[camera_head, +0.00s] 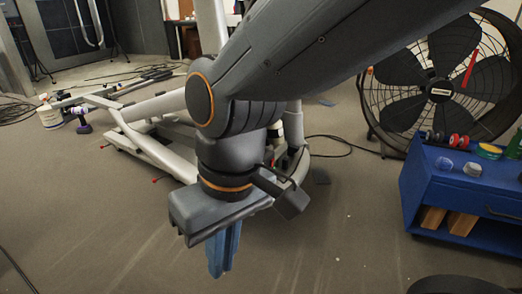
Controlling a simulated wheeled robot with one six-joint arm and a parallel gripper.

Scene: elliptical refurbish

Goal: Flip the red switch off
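My gripper (223,262) hangs down in the lower middle of the head view, with its blue fingers close together. It looks shut, and nothing shows between the fingers. It is in front of a light grey elliptical machine frame (150,140) standing on the floor. I cannot make out a clear red switch. Small red parts show low on the machine's frame, at its left foot (154,180) and to the right of my wrist. My arm hides much of the machine's middle.
A large black floor fan (440,90) with a red strip stands at the right. A blue cart (465,195) with small items on top is in front of it. A white tub (48,113) and a drill (82,122) are at the left. The front floor is mostly clear.

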